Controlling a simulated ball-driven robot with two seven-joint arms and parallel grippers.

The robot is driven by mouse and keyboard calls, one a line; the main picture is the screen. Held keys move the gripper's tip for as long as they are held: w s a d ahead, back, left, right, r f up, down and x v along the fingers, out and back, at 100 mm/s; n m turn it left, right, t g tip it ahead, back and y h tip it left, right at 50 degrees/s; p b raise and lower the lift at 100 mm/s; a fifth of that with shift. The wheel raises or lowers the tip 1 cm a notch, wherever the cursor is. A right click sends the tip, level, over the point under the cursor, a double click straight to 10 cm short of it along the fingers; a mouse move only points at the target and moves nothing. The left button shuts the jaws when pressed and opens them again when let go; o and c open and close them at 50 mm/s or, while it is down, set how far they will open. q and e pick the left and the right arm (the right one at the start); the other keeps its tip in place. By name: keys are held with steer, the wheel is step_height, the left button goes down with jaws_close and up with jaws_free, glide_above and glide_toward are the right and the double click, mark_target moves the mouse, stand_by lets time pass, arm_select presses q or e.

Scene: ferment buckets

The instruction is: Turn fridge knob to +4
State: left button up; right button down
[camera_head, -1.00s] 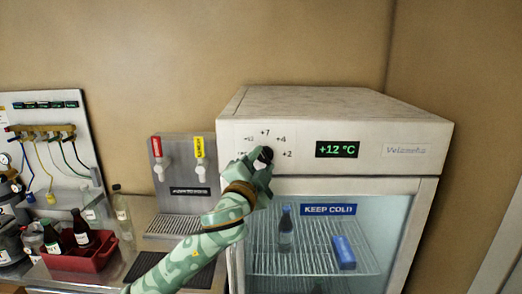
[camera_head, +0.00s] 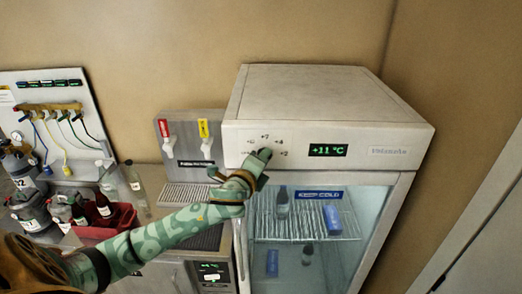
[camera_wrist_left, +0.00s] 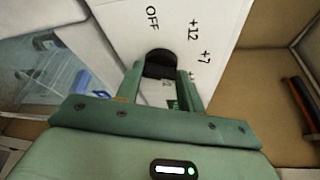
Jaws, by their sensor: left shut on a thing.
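The white fridge (camera_head: 300,95) stands at the centre right with a dial panel on its upper front. Its black knob (camera_head: 264,154) sits among printed marks; +7, +4 and +2 are readable. The green display (camera_head: 327,150) reads +11 °C. My left gripper (camera_head: 258,160) is shut on the knob. In the left wrist view, the knob (camera_wrist_left: 160,57) is between the fingertips of my left gripper (camera_wrist_left: 162,74), with OFF, +12 and +7 visible around it and +4 partly hidden. I cannot make out the knob's pointer. My right gripper is not in view.
Left of the fridge is a tap panel (camera_head: 187,138) with red and yellow taps above a drip tray. A red crate (camera_head: 112,225) with dark bottles stands on the counter. The glass fridge door (camera_head: 350,255) is below the dial.

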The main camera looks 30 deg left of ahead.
arm_select(q)
steer(key=shift+d+m+g+y, duration=0.15)
steer(key=shift+m+g+y, duration=0.35)
steer(key=shift+m+g, duration=0.85)
steer(key=shift+f+m+t, duration=0.1)
steer(key=shift+m+t, duration=0.25)
steer(key=shift+m, duration=0.1)
steer(key=o, duration=1)
